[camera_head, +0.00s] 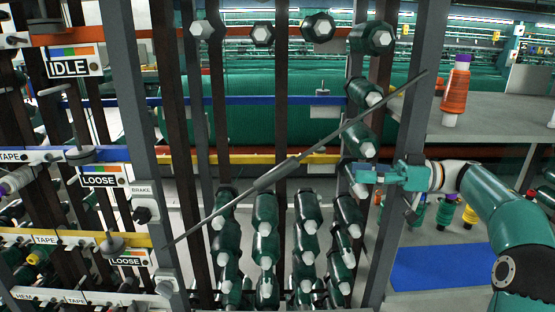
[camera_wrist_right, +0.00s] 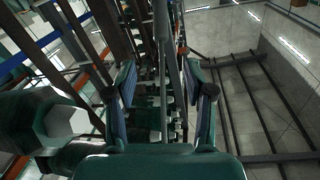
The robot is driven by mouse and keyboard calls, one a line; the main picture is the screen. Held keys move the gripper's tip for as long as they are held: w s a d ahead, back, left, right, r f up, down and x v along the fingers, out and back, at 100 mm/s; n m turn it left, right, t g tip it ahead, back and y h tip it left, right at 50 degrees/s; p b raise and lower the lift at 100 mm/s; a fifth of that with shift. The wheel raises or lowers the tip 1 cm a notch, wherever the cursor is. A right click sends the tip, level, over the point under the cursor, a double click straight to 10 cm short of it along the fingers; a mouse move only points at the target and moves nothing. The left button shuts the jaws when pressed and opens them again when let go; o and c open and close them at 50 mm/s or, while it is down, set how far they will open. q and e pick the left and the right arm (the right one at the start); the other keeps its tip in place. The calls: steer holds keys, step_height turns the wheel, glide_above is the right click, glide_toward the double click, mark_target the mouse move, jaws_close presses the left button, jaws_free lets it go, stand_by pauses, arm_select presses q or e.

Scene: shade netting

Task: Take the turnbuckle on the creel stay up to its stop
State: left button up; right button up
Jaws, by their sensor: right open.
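The creel stay (camera_head: 375,107) is a thin grey rod running diagonally across the creel, from lower left to upper right. The turnbuckle (camera_head: 277,174) is the thicker grey sleeve near its middle, tilted along with it. My right gripper (camera_head: 360,173) comes in from the right, below the upper part of the stay and to the right of the turnbuckle, apart from it. In the right wrist view its two fingers (camera_wrist_right: 162,85) are spread. A grey bar shows between or beyond them; I cannot tell whether it is the stay or a post. My left gripper is not in view.
Green yarn packages (camera_head: 265,215) hang in columns behind the stay. Grey uprights (camera_head: 398,165) flank the creel. Signs at left read IDLE (camera_head: 68,66) and LOOSE (camera_head: 98,179). An orange cone (camera_head: 455,90) stands on a grey table (camera_head: 490,115) at right.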

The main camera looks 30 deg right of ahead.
steer(key=p, duration=0.1)
glide_toward(287, 169)
steer(key=x, duration=0.6)
steer(key=w+x, duration=0.1)
steer(key=x, duration=0.3)
steer(key=shift+d+f, duration=0.2)
steer(key=shift+d, duration=0.1)
jaws_close()
steer(key=shift+r+p, duration=0.15)
steer(key=shift+p, duration=0.45)
steer(key=n+g+y+p, duration=0.1)
steer(key=n+g+p, duration=0.1)
steer(key=n+p, duration=0.2)
steer(key=shift+w+r+p, duration=0.1)
steer(key=shift+p, duration=0.45)
steer(key=shift+f+n+g+y+p, duration=0.2)
steer(key=shift+n+g+y+p, duration=0.15)
steer(key=shift+n, duration=0.25)
steer(key=shift+f, duration=0.1)
